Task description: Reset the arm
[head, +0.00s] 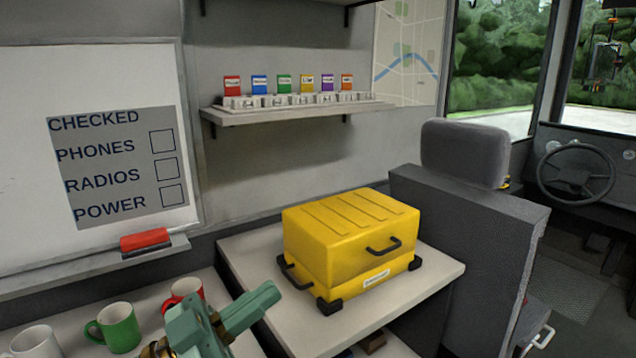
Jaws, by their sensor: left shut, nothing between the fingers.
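My left gripper (268,294), green with brass-coloured joints, rises from the bottom edge of the head view. Its fingers point up and to the right, and they are shut and empty. I see a gap between the fingers and the case. My right gripper is not in view.
A red mug (184,292), a green mug (118,327) and a white mug (37,342) stand on the counter at lower left. A whiteboard (20,120) with a red eraser (145,240) hangs behind. A grey seat (465,155) stands right of the desk.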

